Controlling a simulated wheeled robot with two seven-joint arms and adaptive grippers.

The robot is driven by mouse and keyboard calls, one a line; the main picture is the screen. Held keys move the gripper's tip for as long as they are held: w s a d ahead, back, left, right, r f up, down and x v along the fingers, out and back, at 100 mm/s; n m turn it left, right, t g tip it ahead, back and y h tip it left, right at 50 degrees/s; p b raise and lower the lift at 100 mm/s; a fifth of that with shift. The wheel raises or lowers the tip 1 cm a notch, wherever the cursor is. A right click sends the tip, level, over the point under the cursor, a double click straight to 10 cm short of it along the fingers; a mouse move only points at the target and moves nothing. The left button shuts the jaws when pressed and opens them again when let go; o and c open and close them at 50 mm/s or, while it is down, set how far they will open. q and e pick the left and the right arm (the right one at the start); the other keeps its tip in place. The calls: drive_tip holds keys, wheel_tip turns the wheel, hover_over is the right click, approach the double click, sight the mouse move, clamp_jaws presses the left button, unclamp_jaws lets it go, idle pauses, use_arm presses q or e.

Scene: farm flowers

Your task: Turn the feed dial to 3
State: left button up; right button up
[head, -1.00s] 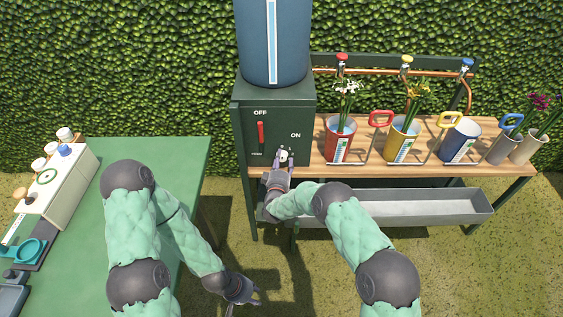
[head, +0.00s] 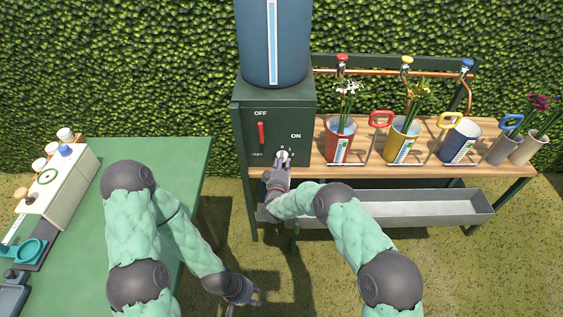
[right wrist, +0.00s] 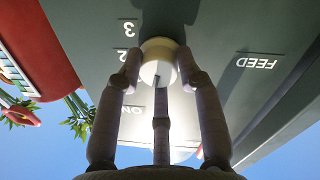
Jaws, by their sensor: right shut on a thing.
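The pale feed dial (head: 282,155) is on the front of the dark green cabinet (head: 247,105), below the ON label. It also shows in the right wrist view (right wrist: 158,50), with the numbers 2 and 3 beside it and the word FEED to the right. A dark line marks its face; which number it points to I cannot tell. My right gripper (head: 281,164) is at the dial, its fingers (right wrist: 160,88) shut on it, partly hiding it. My left gripper (head: 254,295) hangs empty and open, low beside the green table, far from the dial.
A red lever (head: 261,132) is on the cabinet, upper left of the dial. A blue tank (head: 273,40) stands on top. A wooden bench (head: 400,171) with several flower containers adjoins at right, above a grey trough (head: 425,208). A green table (head: 185,165) stands at left.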

drive_tip(key=m+y, duration=0.1)
drive_tip(key=m, duration=0.6)
drive_tip(key=m+y, duration=0.1)
drive_tip(key=m, duration=0.6)
drive_tip(key=m+y, duration=0.1)
drive_tip(key=m, duration=0.7)
drive_tip(key=shift+d+r+g, duration=0.1)
drive_tip(key=shift+d+g, duration=0.15)
drive_tip(key=shift+g, duration=0.05)
idle(0.5)
drive_tip(key=o, duration=1.1)
drive_tip(key=shift+w+a, duration=0.1)
drive_tip(key=shift+o, duration=0.2)
drive_tip(key=s+d, duration=0.1)
drive_tip(key=s, duration=1.1)
drive_tip(key=shift+r, duration=0.4)
